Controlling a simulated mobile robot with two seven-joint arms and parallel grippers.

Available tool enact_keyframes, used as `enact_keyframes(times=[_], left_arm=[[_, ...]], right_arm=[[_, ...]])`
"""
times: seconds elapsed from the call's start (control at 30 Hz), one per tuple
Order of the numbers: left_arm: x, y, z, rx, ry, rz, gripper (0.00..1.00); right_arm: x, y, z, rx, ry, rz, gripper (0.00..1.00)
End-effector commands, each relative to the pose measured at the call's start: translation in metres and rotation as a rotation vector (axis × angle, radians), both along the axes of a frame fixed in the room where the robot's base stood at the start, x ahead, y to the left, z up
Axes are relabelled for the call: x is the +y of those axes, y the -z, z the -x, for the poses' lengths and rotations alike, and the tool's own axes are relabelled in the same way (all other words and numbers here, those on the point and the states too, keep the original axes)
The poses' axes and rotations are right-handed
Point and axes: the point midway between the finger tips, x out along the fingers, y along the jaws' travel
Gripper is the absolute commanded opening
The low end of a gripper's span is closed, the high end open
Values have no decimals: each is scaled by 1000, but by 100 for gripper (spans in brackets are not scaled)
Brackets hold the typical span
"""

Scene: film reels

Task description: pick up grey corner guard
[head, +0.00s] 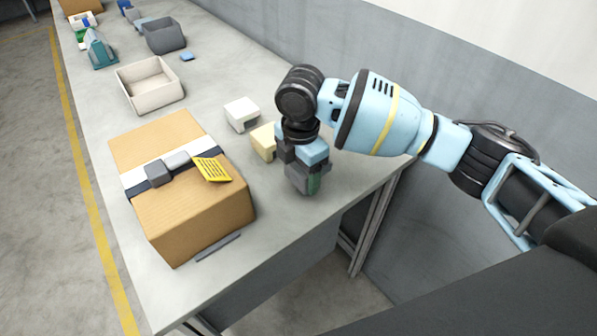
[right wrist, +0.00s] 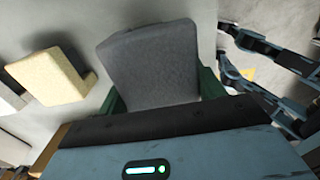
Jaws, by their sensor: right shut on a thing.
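The grey corner guard (head: 298,182) is a blocky dark grey piece near the right edge of the table, partly covered by my right gripper (head: 309,184). In the right wrist view, the grey corner guard (right wrist: 150,65) fills the space between the green fingertips of the right gripper (right wrist: 160,92), which is shut on it. Whether the guard touches the table or hangs just above it, I cannot tell. My left gripper is not in view.
A cream block (head: 263,141) and a white block (head: 241,113) stand beside the gripper. A strapped cardboard box (head: 200,215) with a yellow label (head: 212,169) is to the left. A dark strip (head: 218,248) lies before it. An open pale bin (head: 122,88) stands farther back.

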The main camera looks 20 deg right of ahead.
Motion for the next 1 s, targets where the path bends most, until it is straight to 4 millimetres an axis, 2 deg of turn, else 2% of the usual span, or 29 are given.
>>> enact_keyframes(times=[0.27, 0.7, 0.83, 1.0], left_arm=[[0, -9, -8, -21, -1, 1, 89], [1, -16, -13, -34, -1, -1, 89], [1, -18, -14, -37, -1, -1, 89], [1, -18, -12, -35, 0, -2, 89]], right_arm=[[-6, -5, 40, -3, -1, 1, 45], [-15, -12, 120, -2, -2, 0, 45], [-17, -13, 135, -1, 0, 1, 45], [-18, -14, 145, -2, 0, 2, 45]])
